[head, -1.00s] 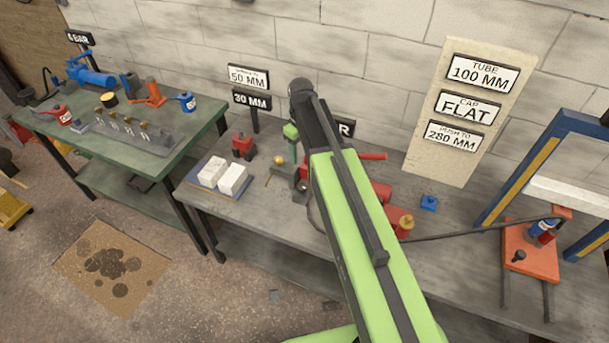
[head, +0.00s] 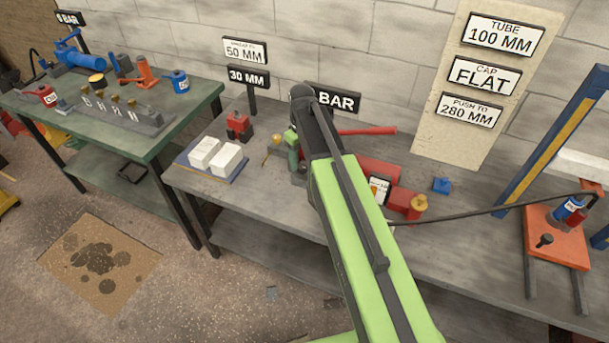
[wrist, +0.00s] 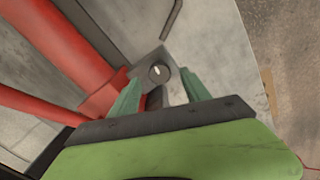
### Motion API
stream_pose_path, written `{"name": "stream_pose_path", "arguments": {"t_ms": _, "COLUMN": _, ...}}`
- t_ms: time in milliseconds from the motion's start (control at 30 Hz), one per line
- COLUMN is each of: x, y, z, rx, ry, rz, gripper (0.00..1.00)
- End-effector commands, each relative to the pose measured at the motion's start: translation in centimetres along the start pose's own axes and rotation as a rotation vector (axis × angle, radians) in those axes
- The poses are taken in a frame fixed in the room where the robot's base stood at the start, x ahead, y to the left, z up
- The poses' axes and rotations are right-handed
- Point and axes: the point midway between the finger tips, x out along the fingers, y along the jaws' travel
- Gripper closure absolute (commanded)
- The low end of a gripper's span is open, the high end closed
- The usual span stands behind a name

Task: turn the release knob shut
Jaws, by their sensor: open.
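A red hand pump (head: 379,170) with a long red handle (head: 367,131) lies on the grey bench, partly behind my arm. At its left end is a grey block (head: 298,178). The wrist view shows this block with a small round dark knob (wrist: 158,73) bearing a pale mark, apparently the release knob. My gripper (wrist: 160,77) is open, its green fingers on either side of the knob and block. I cannot tell whether they touch. In the head view my gripper (head: 293,150) is over the pump's left end, partly hidden by my arm.
White blocks (head: 215,156) and a red part (head: 238,125) stand left of my gripper. A blue press frame (head: 555,140) stands at right. The bench front is clear.

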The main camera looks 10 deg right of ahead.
Motion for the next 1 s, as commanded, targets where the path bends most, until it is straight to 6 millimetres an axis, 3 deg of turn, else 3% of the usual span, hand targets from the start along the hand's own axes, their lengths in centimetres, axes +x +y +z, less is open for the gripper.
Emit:
{"name": "stream_pose_path", "arguments": {"t_ms": 33, "x": 2.0, "y": 0.0, "z": 0.0, "rx": 0.000, "ry": 0.000, "rz": 0.000, "gripper": 0.45}}
{"name": "stream_pose_path", "arguments": {"t_ms": 133, "x": 3.2, "y": 0.0, "z": 0.0, "rx": 0.000, "ry": 0.000, "rz": 0.000, "gripper": 0.45}}
{"name": "stream_pose_path", "arguments": {"t_ms": 467, "x": 3.3, "y": 0.1, "z": 0.0, "rx": 0.001, "ry": 0.000, "rz": 0.000, "gripper": 0.45}}
{"name": "stream_pose_path", "arguments": {"t_ms": 900, "x": 3.3, "y": 0.1, "z": 0.1, "rx": 0.002, "ry": 0.000, "rz": -0.001, "gripper": 1.00}}
{"name": "stream_pose_path", "arguments": {"t_ms": 1000, "x": 3.3, "y": 0.7, "z": 0.5, "rx": 0.004, "ry": 0.000, "rz": -0.002, "gripper": 1.00}}
